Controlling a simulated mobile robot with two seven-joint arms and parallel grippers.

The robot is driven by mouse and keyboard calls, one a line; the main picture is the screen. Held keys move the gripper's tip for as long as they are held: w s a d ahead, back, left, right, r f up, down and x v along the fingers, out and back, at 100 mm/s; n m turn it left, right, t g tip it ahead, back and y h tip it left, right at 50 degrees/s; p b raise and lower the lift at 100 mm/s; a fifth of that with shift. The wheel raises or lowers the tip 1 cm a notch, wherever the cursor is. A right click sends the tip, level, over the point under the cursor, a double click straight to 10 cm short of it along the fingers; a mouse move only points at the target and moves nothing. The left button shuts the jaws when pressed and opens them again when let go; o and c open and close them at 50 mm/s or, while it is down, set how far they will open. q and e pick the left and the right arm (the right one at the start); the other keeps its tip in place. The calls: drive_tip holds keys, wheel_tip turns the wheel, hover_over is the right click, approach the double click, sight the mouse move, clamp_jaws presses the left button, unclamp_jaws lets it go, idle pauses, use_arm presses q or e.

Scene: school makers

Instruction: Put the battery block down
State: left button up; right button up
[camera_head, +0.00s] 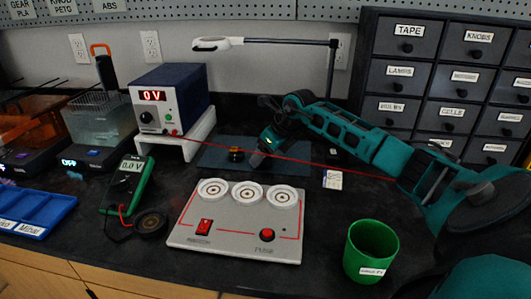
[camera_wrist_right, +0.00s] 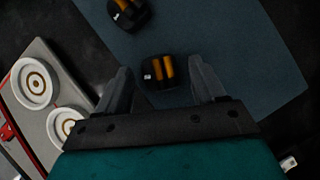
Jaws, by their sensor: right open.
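One black block with orange cells (camera_wrist_right: 158,72) lies between the fingertips of my right gripper (camera_wrist_right: 163,82) in the right wrist view. The fingers are open on either side of it, with a gap visible. It looks to rest on the dark blue mat (camera_wrist_right: 225,40). In the head view my right gripper (camera_head: 258,159) hides this block. A second similar block (camera_head: 236,154) sits on the mat to the left of the gripper; it also shows at the top of the wrist view (camera_wrist_right: 128,12). My left gripper is out of view.
A grey panel with three round pads (camera_head: 242,228) stands in front of the mat. A power supply (camera_head: 172,100) on a white stand is behind left. A multimeter (camera_head: 127,188), a green cup (camera_head: 371,250) and a red cable (camera_head: 330,165) are nearby. Labelled drawers stand at back right.

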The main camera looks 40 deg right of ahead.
drive_tip(key=shift+r, duration=0.1)
drive_tip(key=shift+r, duration=0.2)
drive_tip(key=p+v, duration=0.1)
drive_tip(key=v, duration=1)
drive_tip(key=shift+s+r, duration=0.2)
drive_tip(key=shift+r, duration=0.15)
drive_tip(key=shift+d, duration=0.1)
